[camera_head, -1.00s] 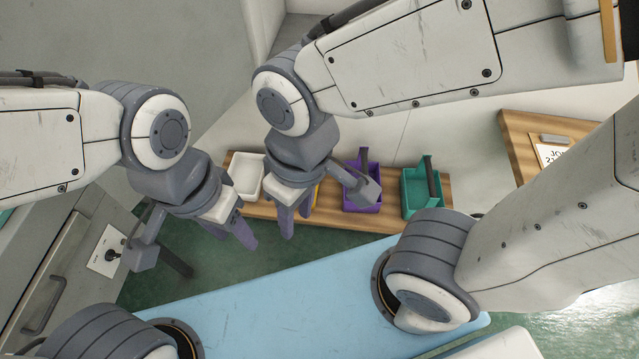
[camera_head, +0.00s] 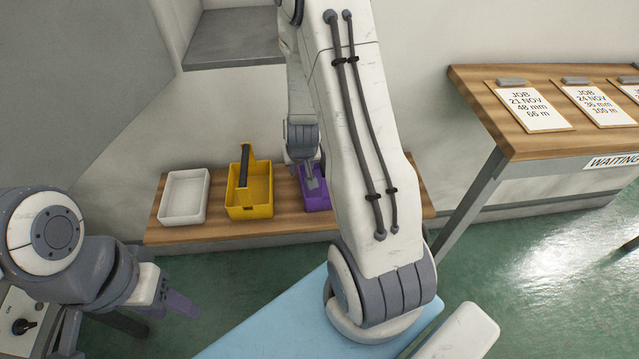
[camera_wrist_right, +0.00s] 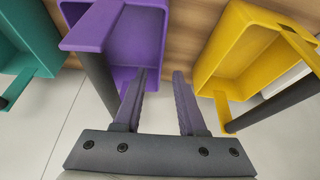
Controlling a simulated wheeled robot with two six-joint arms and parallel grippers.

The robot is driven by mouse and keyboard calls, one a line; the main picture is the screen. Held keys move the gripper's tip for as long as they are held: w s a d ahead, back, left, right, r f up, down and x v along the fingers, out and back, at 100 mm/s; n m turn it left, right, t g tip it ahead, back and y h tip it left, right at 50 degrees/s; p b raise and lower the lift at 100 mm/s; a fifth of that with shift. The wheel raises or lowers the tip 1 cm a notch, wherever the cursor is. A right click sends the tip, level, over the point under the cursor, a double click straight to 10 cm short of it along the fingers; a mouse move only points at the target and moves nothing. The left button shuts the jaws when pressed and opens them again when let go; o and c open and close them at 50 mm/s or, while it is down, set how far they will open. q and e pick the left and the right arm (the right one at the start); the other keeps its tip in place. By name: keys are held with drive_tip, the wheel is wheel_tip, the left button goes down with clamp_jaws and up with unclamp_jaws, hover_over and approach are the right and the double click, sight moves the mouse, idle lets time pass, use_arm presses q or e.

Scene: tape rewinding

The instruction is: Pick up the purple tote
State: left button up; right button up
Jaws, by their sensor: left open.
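The purple tote (camera_head: 317,202) sits on the wooden shelf, partly hidden by my right arm in the head view. In the right wrist view the purple tote (camera_wrist_right: 146,40) is at the upper left, with its dark handle bar (camera_wrist_right: 97,85) left of the fingers. My right gripper (camera_wrist_right: 160,75) is open. Its left finger overlaps the tote in that view, and its right finger lies over the gap towards the yellow tote. I see nothing between the fingers. My left gripper (camera_head: 152,311) is open and empty at the lower left, away from the totes.
The yellow tote (camera_head: 250,205) and a white bin (camera_head: 184,197) stand left of the purple tote on the wooden shelf (camera_head: 222,221). A teal tote (camera_wrist_right: 28,45) is on its other side in the wrist view. A wooden table (camera_head: 560,140) with job cards stands at the right.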

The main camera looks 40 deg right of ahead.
drive_tip(key=x, duration=0.4)
drive_tip(key=shift+f+b, duration=0.15)
drive_tip(key=shift+b, duration=0.25)
drive_tip(key=b+x, duration=0.1)
drive_tip(key=x, duration=0.3)
drive_tip(key=shift+s+a+f, duration=0.1)
drive_tip(key=shift+a+f, duration=0.05)
drive_tip(key=shift+f, duration=0.45)
clamp_jaws()
idle(0.5)
